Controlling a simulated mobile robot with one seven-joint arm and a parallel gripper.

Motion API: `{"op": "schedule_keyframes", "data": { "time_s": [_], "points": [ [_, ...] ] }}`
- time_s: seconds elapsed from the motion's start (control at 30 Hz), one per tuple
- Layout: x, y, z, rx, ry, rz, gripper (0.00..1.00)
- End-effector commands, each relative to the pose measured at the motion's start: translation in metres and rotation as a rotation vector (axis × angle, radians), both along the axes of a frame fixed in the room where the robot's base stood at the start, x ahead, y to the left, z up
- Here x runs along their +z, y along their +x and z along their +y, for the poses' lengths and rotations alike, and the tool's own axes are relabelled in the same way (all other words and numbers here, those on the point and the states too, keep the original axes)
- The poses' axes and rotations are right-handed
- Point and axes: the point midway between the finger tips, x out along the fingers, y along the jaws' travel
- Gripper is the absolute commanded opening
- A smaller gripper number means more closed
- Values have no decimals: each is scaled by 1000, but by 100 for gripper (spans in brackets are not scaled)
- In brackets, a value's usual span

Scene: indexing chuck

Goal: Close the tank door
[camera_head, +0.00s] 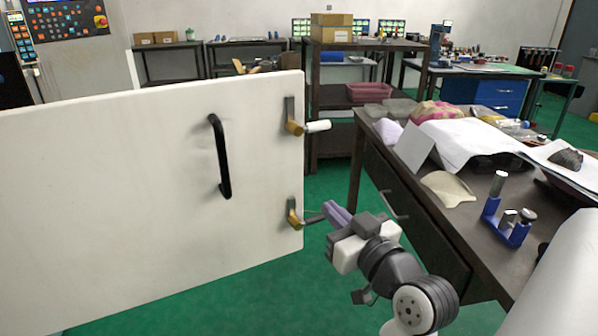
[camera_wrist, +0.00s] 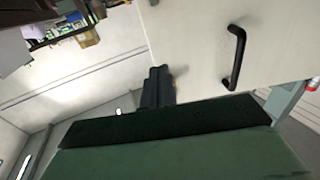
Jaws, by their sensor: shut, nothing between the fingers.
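The tank door (camera_head: 120,190) is a large white panel standing open across the left of the head view. A black vertical handle (camera_head: 220,157) is on its face. An upper latch (camera_head: 292,117) and a lower latch (camera_head: 293,215) sit by its right edge. My gripper (camera_head: 333,212) is shut and empty, just right of the door's edge at the lower latch's height. I cannot tell whether it touches the latch. In the wrist view the fingers (camera_wrist: 157,85) overlap the door (camera_wrist: 200,35), with the handle (camera_wrist: 236,57) to their right. The tank itself is not clearly in view.
A dark workbench (camera_head: 440,215) with papers, a blue fixture (camera_head: 507,222) and loose items stands close to the right of my arm. Shelving (camera_head: 330,100) stands behind the door. Green floor (camera_head: 290,275) shows between door and bench.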

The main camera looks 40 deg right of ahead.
Motion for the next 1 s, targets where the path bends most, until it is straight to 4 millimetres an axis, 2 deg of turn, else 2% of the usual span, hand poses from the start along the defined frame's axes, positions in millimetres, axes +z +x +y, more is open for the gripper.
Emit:
{"op": "schedule_keyframes", "data": {
  "time_s": [0.03,0.1,0.23,0.37,0.7,0.83,1.0],
  "points": [
    [-3,-11,-6,-14,4,9,0],
    [-5,-19,-10,-21,6,21,0],
    [-6,-15,-13,-21,8,27,0],
    [-5,6,-16,-18,11,28,0],
    [-4,77,-30,-19,10,28,0],
    [-4,97,-35,-21,9,27,0],
    [-6,111,-38,-22,8,26,0]
  ]
}}
